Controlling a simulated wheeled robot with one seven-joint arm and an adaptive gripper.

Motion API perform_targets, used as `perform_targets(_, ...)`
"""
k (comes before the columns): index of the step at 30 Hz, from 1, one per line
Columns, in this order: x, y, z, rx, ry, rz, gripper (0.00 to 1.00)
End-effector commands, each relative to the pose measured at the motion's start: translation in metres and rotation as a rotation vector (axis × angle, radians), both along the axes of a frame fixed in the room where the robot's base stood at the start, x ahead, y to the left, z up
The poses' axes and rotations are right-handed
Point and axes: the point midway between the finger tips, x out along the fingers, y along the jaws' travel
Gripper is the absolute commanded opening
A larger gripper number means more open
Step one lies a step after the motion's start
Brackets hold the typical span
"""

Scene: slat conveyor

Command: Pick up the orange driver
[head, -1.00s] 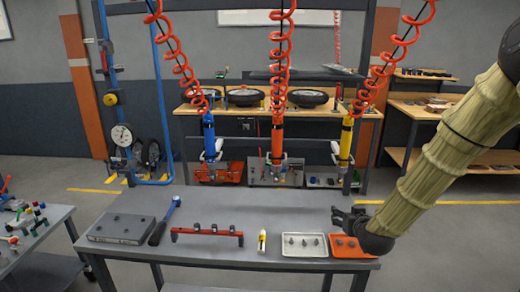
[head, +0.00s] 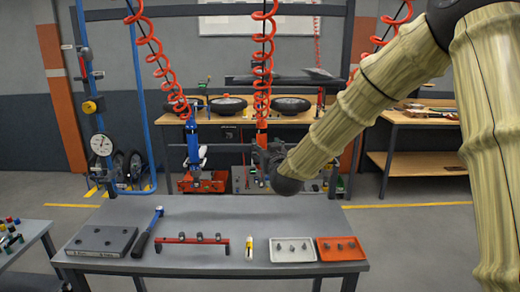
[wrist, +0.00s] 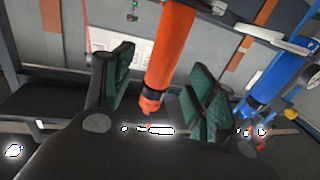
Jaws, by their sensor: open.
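The orange driver (head: 261,134) hangs upright from the middle red coiled hose. In the head view my gripper (head: 264,158) is at its lower part and hides its lower end. In the wrist view the orange driver (wrist: 171,48) runs down between the two green-padded fingers of my gripper (wrist: 163,78), which stand apart. Gaps show on both sides of the driver, and I cannot tell whether it is fully within the jaws in depth.
A blue driver (head: 193,140) hangs to the left and also shows in the wrist view (wrist: 282,82). My arm hides the yellow driver. Below, the grey table (head: 205,215) holds a torque wrench (head: 147,234), a red bracket (head: 190,240), a white tray (head: 270,257) and an orange tray (head: 320,256).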

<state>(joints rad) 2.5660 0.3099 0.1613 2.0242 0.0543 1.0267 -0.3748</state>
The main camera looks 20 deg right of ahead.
Motion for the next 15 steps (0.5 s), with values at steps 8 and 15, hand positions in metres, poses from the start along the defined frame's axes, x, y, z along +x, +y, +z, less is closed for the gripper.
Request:
perform_targets(8, 0.014, -0.001, 0.002, 0.0, 0.0, 0.0, 0.57)
perform_targets(15, 0.039, 0.001, 0.004, 0.0, 0.001, 0.0, 0.57)
